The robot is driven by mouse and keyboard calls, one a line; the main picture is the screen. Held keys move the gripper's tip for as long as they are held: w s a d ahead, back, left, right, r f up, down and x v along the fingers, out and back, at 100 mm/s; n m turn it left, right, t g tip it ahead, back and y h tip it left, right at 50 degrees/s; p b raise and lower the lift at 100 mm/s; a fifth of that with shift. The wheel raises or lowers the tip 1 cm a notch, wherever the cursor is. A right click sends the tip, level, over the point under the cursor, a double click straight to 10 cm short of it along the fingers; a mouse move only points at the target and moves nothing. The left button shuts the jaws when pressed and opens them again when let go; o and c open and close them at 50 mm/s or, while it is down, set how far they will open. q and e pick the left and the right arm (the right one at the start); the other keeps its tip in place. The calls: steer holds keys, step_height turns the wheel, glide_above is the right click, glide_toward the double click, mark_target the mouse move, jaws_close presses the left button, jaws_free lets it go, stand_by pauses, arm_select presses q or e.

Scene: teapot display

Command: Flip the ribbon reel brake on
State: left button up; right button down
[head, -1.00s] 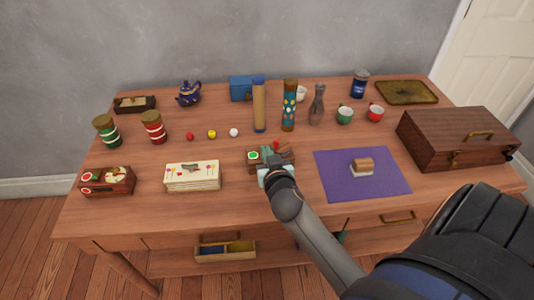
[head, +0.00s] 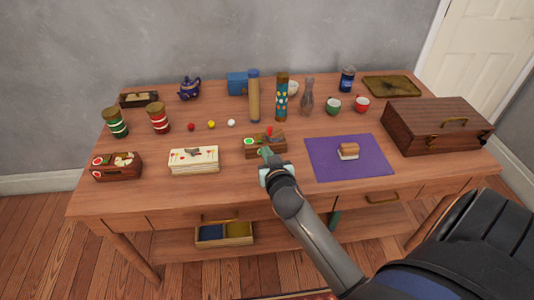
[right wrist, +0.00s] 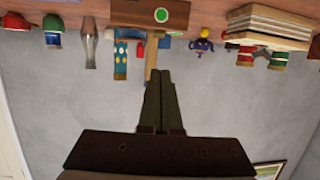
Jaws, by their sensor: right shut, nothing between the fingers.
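A small wooden box-like device (head: 278,150) stands at the middle of the table, near the front. It has a green round mark on its left side and a small red part on top; I take it for the ribbon reel, but cannot make out its brake clearly. My right gripper (head: 265,156) is just in front of it, shut and empty, and hides part of its front. In the right wrist view, which is upside down, the shut fingers (right wrist: 162,73) point toward the device (right wrist: 185,14) with its green mark. My left gripper is not in view.
A similar box with red marks (head: 118,167) and a cream stack (head: 194,160) stand left. A purple mat (head: 325,170) with a small block lies right, beside a wooden chest (head: 430,130). Tall cylinders (head: 254,100) stand behind the device. An open drawer (head: 224,241) is below.

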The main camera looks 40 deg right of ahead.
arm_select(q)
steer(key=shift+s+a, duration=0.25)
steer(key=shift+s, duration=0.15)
arm_select(e)
steer(key=shift+s+a, duration=0.15)
steer(key=shift+s, duration=0.2)
arm_select(q)
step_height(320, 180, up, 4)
steer(key=p, duration=0.4)
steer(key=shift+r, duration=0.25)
arm_select(e)
steer(key=s+a+f+n+g+y, duration=0.2)
steer(key=s+a+f, duration=0.4)
steer(key=s+a, duration=0.3)
steer(key=s+a+f+n+g+y, duration=0.2)
steer(key=s+a+f+n+y, duration=0.2)
steer(key=s, duration=0.8)
steer(key=a+f+y, duration=0.2)
steer(key=a+f, duration=0.1)
steer(key=a, duration=0.1)
steer(key=shift+s+a+f+n, duration=0.15)
steer(key=shift+a+n, duration=0.2)
steer(key=shift+n, duration=0.05)
